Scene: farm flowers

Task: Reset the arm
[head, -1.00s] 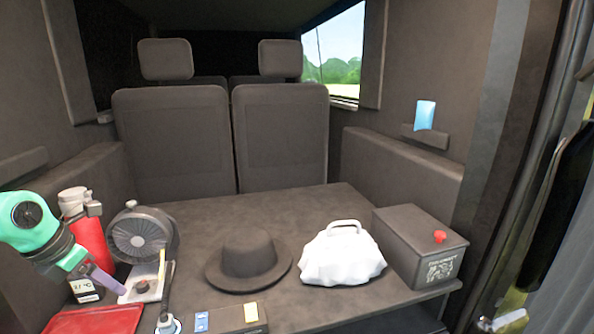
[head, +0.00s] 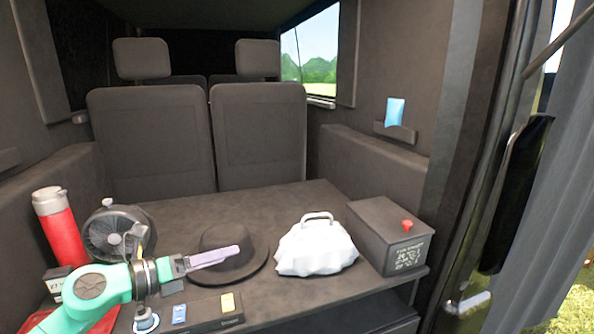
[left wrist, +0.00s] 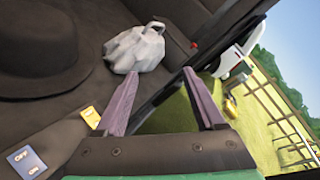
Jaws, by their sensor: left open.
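My left gripper (head: 213,257) is at the end of the green arm that comes in from the lower left in the head view. Its purple fingers point right, in front of part of the dark brimmed hat (head: 245,265). In the left wrist view the two purple fingers (left wrist: 165,104) stand wide apart with nothing between them. Beyond them lie the cargo deck's edge and the grass outside. My right gripper is in neither view.
A white bag (head: 315,251) and a dark box (head: 375,240) with a red knob stand at the right of the deck. A fan (head: 105,232), red bottle (head: 59,232) and red tray (head: 105,322) are at the left. A switch panel (head: 210,312) lies at the front.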

